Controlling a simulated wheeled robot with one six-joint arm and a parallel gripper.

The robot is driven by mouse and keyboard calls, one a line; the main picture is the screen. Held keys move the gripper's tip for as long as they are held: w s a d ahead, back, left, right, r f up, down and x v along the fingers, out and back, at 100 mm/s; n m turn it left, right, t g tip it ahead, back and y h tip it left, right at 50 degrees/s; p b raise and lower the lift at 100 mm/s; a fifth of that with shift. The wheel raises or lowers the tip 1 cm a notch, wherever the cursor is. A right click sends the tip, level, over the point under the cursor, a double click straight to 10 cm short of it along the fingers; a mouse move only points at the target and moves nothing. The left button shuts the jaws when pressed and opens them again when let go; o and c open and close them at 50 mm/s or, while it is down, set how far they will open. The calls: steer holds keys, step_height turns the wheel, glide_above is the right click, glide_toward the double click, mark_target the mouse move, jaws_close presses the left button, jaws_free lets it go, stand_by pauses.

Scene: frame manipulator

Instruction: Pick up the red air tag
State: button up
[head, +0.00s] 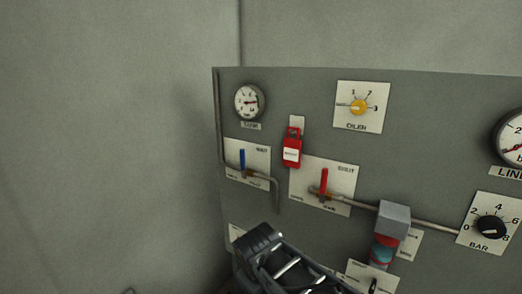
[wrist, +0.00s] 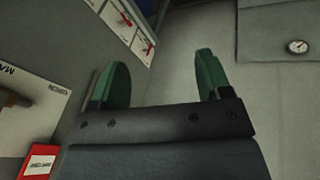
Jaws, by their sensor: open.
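The red air tag (head: 291,151) hangs on the grey panel in the head view, below a small pale plate and between the blue and red valve handles. It has a white label. A red piece with a white label, which looks like the same tag (wrist: 38,162), shows at the lower left edge of the wrist view, partly cut off. My gripper (wrist: 163,80) is open and empty, its two green fingers apart with bare wall and floor between them. The tag lies to the left of and behind the fingertips in that view. In the head view my dark arm is at the bottom; the fingertips cannot be made out.
The grey panel (head: 310,90) carries a gauge (head: 249,101), a yellow oiler knob (head: 358,107), a blue handle (head: 242,161), a red handle (head: 323,182) and a black BAR knob (head: 490,227). A pipe and a grey block (head: 394,219) stick out. Left of the panel is bare wall.

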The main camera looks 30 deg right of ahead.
steer(key=o, duration=0.4)
steer(key=w+d+r+n+h, duration=0.2)
steer(key=n, duration=0.1)
steer(key=w+d+r+n+h, duration=0.2)
steer(key=d+r+n, duration=0.1)
steer(key=w+d+r+n+t+h, duration=0.1)
steer(key=w+d+r+n+h, duration=0.1)
steer(key=w+d+r+n, duration=0.1)
steer(key=shift+r+p, duration=0.1)
steer(key=shift+p, duration=0.25)
steer(key=n+t+h, duration=0.4)
steer(key=n+h, duration=0.3)
steer(key=n, duration=0.4)
glide_toward(291, 144)
steer(key=shift+n, duration=0.3)
steer(key=p+x, duration=0.2)
steer(key=x, duration=0.3)
steer(key=shift+s, duration=0.15)
steer(key=shift+p+x, duration=1.15)
steer(key=shift+x, duration=1.85)
